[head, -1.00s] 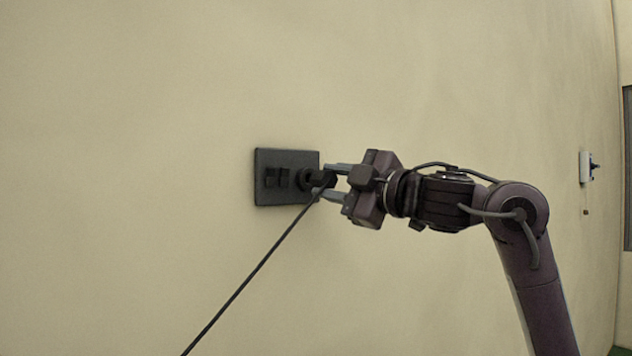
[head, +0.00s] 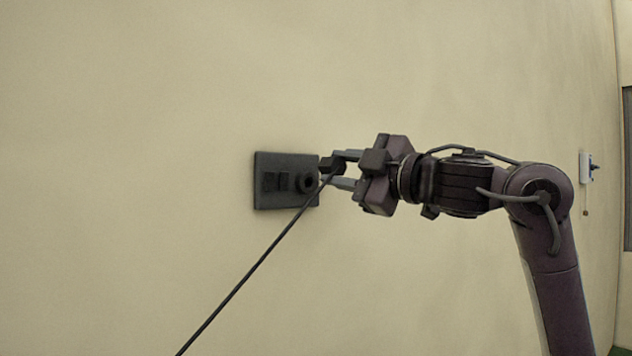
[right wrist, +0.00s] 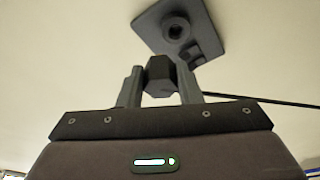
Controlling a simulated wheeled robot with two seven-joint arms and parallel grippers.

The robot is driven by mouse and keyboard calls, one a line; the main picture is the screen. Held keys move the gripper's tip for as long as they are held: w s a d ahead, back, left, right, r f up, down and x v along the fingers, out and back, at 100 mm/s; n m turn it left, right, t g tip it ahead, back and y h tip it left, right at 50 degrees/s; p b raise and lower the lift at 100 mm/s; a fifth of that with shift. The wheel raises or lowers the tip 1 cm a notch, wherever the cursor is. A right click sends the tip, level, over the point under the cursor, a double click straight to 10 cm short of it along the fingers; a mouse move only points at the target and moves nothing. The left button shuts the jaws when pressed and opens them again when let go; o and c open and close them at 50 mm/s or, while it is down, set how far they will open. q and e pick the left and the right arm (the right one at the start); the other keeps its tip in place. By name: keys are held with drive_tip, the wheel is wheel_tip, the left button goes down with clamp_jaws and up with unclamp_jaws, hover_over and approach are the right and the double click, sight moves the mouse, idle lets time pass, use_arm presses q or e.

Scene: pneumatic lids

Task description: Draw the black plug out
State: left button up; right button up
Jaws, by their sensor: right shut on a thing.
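The black plug (head: 328,167) is held between the fingers of my right gripper (head: 340,170), which is shut on it. The plug also shows in the right wrist view (right wrist: 160,74), between the two fingertips (right wrist: 160,82). A black cord (head: 248,272) runs from the plug down to the lower left. The dark wall plate (head: 286,200) carries a round socket (head: 307,183) and small switches (head: 276,182). In the right wrist view the round socket (right wrist: 175,29) is uncovered and the plug is apart from it. My left gripper is not in view.
The plain beige wall (head: 130,120) around the plate is clear. A small white device (head: 585,167) is mounted on the wall at the far right. The cord (right wrist: 265,101) also crosses the right side of the wrist view.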

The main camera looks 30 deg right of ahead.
drive_tip(key=shift+s+d+r, duration=0.1)
drive_tip(key=shift+s+r, duration=0.4)
drive_tip(key=shift+r, duration=0.3)
drive_tip(key=shift+s+a+r, duration=0.1)
drive_tip(key=shift+s+r, duration=0.45)
drive_tip(key=shift+r, duration=0.25)
drive_tip(key=shift+s+d+r, duration=0.1)
drive_tip(key=shift+s+r, duration=0.4)
drive_tip(key=shift+r, duration=0.3)
